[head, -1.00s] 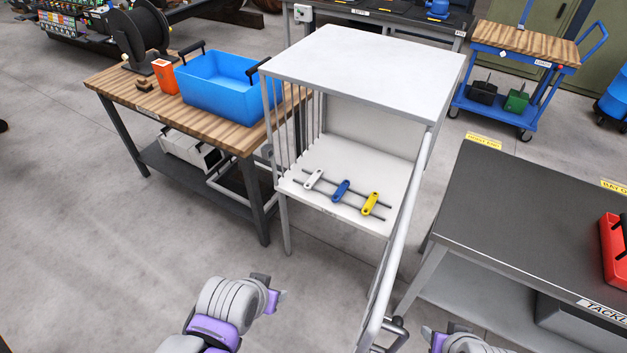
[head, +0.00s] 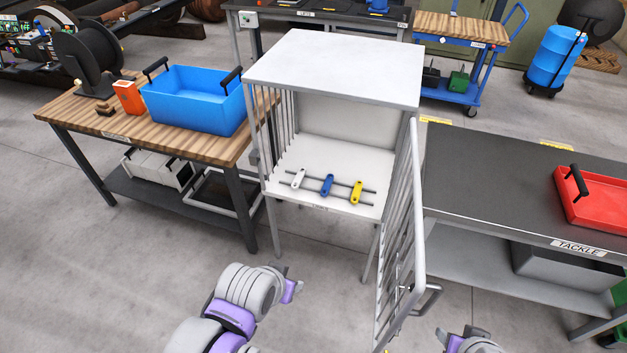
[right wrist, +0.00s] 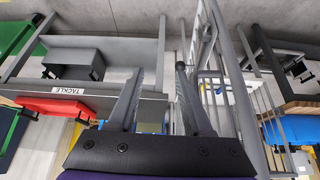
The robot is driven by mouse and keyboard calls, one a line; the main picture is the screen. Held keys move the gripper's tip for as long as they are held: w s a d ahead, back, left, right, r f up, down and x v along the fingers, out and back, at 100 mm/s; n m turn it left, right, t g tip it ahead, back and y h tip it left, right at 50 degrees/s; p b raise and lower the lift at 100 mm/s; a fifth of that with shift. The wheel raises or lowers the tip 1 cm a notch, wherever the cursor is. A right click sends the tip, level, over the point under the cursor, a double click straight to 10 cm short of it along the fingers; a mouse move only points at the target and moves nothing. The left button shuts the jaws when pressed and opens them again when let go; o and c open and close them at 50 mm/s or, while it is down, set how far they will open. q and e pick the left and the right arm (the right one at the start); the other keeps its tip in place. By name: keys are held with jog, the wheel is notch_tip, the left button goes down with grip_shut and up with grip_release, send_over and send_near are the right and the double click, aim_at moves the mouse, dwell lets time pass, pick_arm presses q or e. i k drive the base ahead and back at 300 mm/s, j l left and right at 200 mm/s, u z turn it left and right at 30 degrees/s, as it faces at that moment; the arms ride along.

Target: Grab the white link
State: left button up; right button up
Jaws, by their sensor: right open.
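The white link (head: 298,178) is a small upright-looking plate at the left end of a row inside the open cage cabinet. It sits on two thin dark rods, beside a blue link (head: 327,186) and a yellow link (head: 356,192). My left gripper (head: 293,289) is in front of and below the cabinet, well apart from the links; its jaw state does not show clearly. My right gripper (head: 442,336) is at the bottom edge, right of the cabinet door. In the right wrist view its two fingers (right wrist: 158,85) are spread with nothing between them.
The barred cabinet door (head: 415,225) stands open toward me, between my right gripper and the links. A wooden bench (head: 95,122) with a blue bin (head: 195,105) is left. A dark table (head: 470,175) with a red tray (head: 600,208) is right. Floor in front is clear.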

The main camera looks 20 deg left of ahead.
aim_at(297, 180)
jog(key=j, duration=1.05)
jog(key=i+j+u, duration=0.2)
jog(key=j, duration=0.35)
jog(key=i+j+u, duration=0.15)
jog(key=i+j, duration=0.3)
jog(key=i+j+u, duration=0.2)
jog(key=i+j, duration=0.15)
jog(key=j, duration=0.2)
